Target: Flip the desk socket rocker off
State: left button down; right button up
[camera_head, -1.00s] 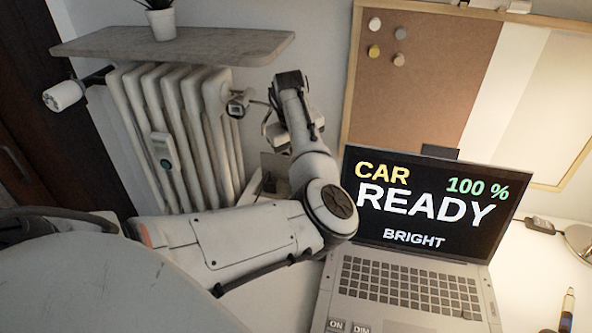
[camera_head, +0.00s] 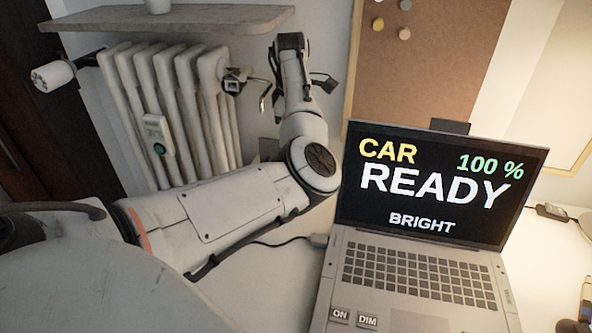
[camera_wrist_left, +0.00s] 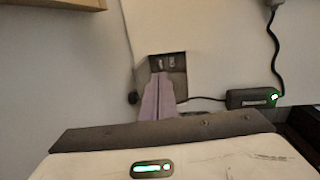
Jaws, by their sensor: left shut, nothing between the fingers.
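A grey desk socket box (camera_wrist_left: 181,82) shows in the left wrist view, with a dark recess and small pale parts inside it. The rocker cannot be told apart clearly, so its position is not readable. My left gripper (camera_wrist_left: 160,77) is shut and empty. Its lilac-looking fingers point at the recess and overlap its lower part; whether they touch it I cannot tell. In the head view my left forearm and wrist reach up beside the laptop, and the fingertips are hidden there. My right gripper is in neither view.
A laptop (camera_head: 348,235) stands open right of my arm. A radiator (camera_head: 170,110) with a valve (camera_head: 237,82) is on the left, under a wall shelf (camera_head: 170,17). A black adapter (camera_wrist_left: 252,97) with a green light lies right of the socket box, its cable running nearby.

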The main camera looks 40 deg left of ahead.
pick_arm(q)
jog(key=f, duration=0.5)
jog(key=w+f+b, duration=0.1)
jog(key=f, duration=0.2)
jog(key=shift+a+f, duration=0.25)
jog(key=shift+f, duration=0.75)
jog(key=shift+w+a+f, duration=0.1)
jog(key=shift+f, duration=0.1)
jog(key=shift+r+p, duration=0.1)
jog(key=shift+p, duration=0.2)
